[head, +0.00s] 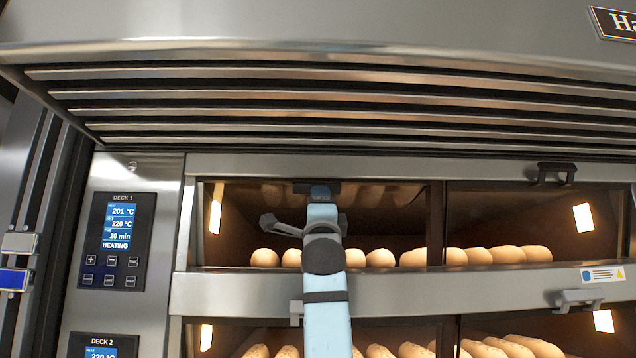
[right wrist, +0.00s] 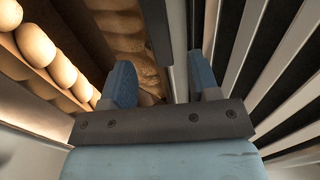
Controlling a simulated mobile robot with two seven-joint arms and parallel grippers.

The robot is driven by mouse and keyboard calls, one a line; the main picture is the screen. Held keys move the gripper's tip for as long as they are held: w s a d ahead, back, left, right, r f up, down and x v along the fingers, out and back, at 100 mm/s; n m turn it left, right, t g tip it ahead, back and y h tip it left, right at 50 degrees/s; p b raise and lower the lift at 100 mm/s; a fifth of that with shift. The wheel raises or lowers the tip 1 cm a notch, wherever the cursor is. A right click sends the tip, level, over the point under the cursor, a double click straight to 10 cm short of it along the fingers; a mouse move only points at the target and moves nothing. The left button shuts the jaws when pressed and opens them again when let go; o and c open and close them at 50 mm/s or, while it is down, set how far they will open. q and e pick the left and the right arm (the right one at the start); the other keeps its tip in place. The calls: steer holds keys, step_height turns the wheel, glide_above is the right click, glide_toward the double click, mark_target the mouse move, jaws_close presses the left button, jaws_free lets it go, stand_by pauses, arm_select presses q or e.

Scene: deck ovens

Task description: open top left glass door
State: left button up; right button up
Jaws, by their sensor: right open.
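The top left glass door (head: 400,212) is a dark pane in the upper deck and looks shut, with bread rolls behind it. My right gripper (head: 320,190) is at the upper edge of this door. Dark parts of the door's handle (head: 302,188) show around the gripper, and the rest is hidden. In the right wrist view, the two blue fingers of my right gripper (right wrist: 164,80) are apart. The dark handle bar (right wrist: 157,35) shows ahead, between the fingertips in the picture; I cannot tell whether they touch it. My left gripper is not in view.
A slatted hood (head: 330,100) juts out just above the doors. The top right door has a black handle (head: 553,173). A grey handle (head: 580,299) sits on the lower deck. The Deck 1 control panel (head: 117,240) is at the left. Bread rolls (head: 380,258) line the upper deck.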

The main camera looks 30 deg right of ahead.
mark_target(319, 184)
steer(key=p+x, duration=0.2)
steer(key=x, duration=0.6)
steer(key=shift+r, duration=0.15)
steer(key=shift+w+d+r, duration=0.25)
steer(key=shift+w, duration=0.15)
